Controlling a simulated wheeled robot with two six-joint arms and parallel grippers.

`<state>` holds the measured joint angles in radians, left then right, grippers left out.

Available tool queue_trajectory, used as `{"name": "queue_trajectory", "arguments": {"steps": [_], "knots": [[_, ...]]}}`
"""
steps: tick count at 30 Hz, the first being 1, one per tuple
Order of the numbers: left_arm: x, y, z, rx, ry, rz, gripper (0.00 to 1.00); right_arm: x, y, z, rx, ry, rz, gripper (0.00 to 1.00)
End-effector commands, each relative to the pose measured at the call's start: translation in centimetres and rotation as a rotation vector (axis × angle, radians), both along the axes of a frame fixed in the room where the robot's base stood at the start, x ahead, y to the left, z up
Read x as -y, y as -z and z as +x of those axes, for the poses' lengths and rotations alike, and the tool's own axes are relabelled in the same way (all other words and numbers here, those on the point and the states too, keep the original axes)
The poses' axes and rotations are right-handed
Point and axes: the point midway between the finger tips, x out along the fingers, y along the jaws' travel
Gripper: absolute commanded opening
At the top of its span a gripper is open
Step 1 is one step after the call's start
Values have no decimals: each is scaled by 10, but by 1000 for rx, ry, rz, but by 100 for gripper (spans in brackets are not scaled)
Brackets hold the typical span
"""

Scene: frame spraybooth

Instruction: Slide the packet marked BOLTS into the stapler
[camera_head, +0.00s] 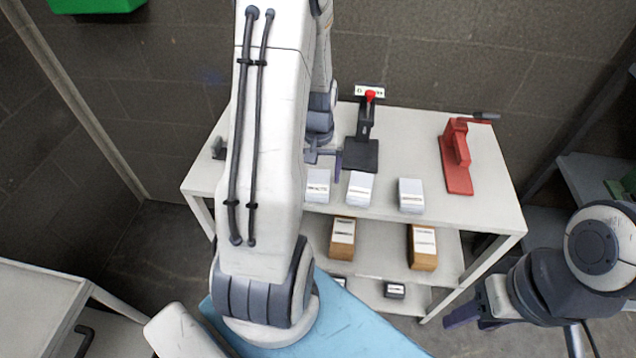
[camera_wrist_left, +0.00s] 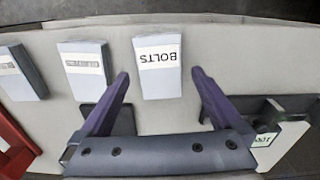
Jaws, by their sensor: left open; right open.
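The packet marked BOLTS (camera_wrist_left: 160,70) is pale with a white label and lies flat on the bench top. In the head view it is the leftmost of three packets (camera_head: 317,186). My left gripper (camera_head: 324,158) is open and empty; in the left wrist view its fingers (camera_wrist_left: 160,80) straddle the line to the packet, whose near end lies between the tips. I cannot tell if they touch it. A black device with a red knob (camera_head: 362,150) and a red lever device (camera_head: 457,165) stand behind; which is the stapler is unclear. My right gripper (camera_head: 478,318) is open, low at the right.
Two more pale packets (camera_head: 360,188) (camera_head: 410,195) lie to the right on the white bench (camera_head: 470,212). Brown boxes (camera_head: 342,240) stand on the shelf below. In the left wrist view a labelled holder (camera_wrist_left: 280,140) stands at the right.

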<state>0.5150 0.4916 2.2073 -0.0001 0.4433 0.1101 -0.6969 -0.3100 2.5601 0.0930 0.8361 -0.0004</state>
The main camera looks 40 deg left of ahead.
Motion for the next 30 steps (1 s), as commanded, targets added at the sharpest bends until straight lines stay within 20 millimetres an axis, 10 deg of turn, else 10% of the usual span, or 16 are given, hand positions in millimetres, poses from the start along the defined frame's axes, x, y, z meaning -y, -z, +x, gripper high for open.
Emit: {"name": "queue_trajectory", "arguments": {"steps": [13,20,30], "knots": [[0,26,1,1,1,1,100,0,-4,0,0,0,0,50],[0,26,1,1,1,1,20,0,-4,0,0,0,0,50],[0,23,2,2,0,1,18,0,-3,0,0,0,0,50]]}}
